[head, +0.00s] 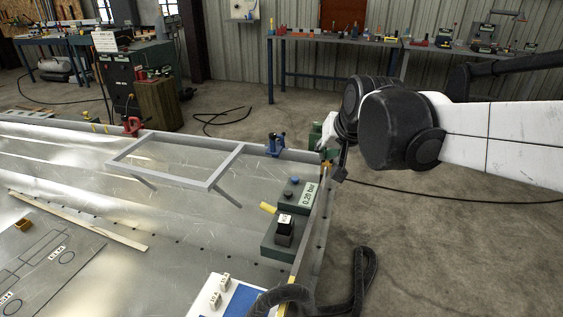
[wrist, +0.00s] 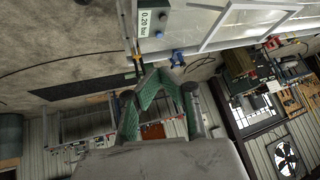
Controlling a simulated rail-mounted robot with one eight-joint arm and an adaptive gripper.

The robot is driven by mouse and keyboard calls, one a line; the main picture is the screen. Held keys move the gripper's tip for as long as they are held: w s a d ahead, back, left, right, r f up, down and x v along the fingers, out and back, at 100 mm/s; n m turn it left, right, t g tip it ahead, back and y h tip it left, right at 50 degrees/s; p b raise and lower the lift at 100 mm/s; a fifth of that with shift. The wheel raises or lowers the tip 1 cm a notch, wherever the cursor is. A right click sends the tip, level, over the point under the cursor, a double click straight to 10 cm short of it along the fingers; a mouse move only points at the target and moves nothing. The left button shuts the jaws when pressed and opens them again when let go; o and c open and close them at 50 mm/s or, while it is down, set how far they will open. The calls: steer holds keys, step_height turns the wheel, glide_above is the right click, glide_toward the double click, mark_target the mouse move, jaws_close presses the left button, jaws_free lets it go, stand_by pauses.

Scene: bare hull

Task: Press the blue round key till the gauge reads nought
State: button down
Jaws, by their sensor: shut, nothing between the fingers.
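The gauge box (head: 281,203) is dark green-grey and sits on the metal hull near its right edge. Its white display (head: 310,194) reads 0.20 bar, and it shows in the wrist view (wrist: 146,17). A blue round key (head: 295,181) sits on the box top, with a dark round key (head: 288,194) beside it. The blue key also shows, small, in the wrist view (wrist: 160,34). My gripper (wrist: 152,76) has green fingers and is shut and empty. In the head view it is partly hidden by my wrist, behind the box and apart from the keys.
A blue clamp (head: 276,145) stands on the hull's far edge, close to my gripper. A grey metal frame (head: 175,160) lies left of the box. A second green box with a black block (head: 284,226) stands in front. A yellow piece (head: 268,208) is beside it.

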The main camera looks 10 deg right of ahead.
steer(key=w+f+m+b, duration=0.1)
steer(key=w+f, duration=0.2)
steer(key=w, duration=1)
steer(key=m+t+b, duration=0.1)
steer(key=m+b, duration=0.1)
steer(key=m, duration=0.2)
glide_above(295, 178)
step_height(295, 178, down, 21)
steer(key=shift+s+y, duration=0.1)
steer(key=shift+y, duration=0.3)
steer(key=shift+f+b, duration=2.45)
steer(key=shift+f, duration=1.85)
steer(key=shift+f, duration=0.15)
steer(key=shift+f+b, duration=0.3)
steer(key=shift+b, duration=0.05)
